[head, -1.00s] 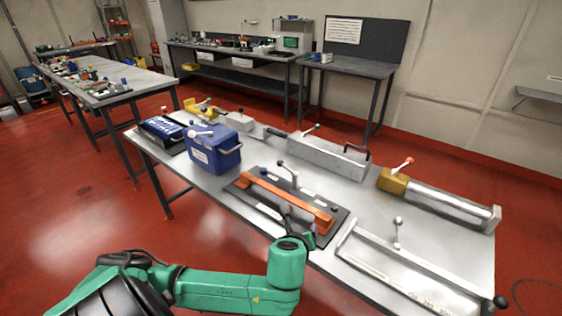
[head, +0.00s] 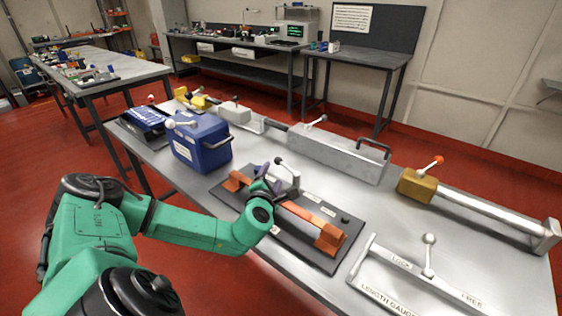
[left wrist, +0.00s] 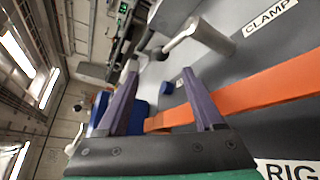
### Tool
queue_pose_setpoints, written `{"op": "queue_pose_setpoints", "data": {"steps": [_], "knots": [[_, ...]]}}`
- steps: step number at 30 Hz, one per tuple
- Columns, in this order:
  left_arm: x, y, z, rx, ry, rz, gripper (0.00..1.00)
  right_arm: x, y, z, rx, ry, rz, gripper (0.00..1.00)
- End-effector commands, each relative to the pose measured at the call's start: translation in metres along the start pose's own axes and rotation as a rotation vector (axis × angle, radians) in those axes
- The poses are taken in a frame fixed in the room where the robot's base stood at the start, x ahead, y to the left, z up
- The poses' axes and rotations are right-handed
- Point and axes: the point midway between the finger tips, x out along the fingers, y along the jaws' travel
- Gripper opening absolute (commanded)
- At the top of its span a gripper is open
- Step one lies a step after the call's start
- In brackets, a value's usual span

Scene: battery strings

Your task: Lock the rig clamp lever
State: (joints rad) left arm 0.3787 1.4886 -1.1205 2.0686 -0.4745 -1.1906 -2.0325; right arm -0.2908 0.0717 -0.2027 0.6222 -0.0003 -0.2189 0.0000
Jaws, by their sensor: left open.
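The rig is a dark plate (head: 317,257) with an orange bar (head: 300,213) along it, near the table's front edge. The orange bar also crosses the left wrist view (left wrist: 262,92). The clamp lever (head: 287,170) has a grey post and a dark knob, behind the bar. In the left wrist view the lever's grey post (left wrist: 211,36) stands by a CLAMP label, its arm pointing left to a knob. My left gripper (head: 266,180) is open and empty over the bar, just left of the lever. Its purple fingers (left wrist: 160,70) point toward the knob side; contact cannot be told. My right gripper is out of view.
A blue box (head: 203,148) with a handle stands left of the rig. A long grey box (head: 335,153) lies behind it. A LOCK/FREE length gauge (head: 415,272) and a yellow block with a metal tube (head: 480,205) are to the right.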

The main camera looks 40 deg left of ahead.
Motion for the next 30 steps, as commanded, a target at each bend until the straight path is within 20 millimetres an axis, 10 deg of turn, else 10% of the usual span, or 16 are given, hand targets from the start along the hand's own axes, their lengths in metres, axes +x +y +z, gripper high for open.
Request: {"op": "queue_pose_setpoints", "data": {"steps": [18, 30], "knots": [[0.129, -0.002, 0.000, -0.004, 0.001, 0.001, 0.69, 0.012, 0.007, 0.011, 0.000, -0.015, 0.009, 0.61], [0.145, 0.000, 0.000, -0.001, 0.001, -0.002, 0.69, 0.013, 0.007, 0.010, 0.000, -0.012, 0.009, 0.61]]}}
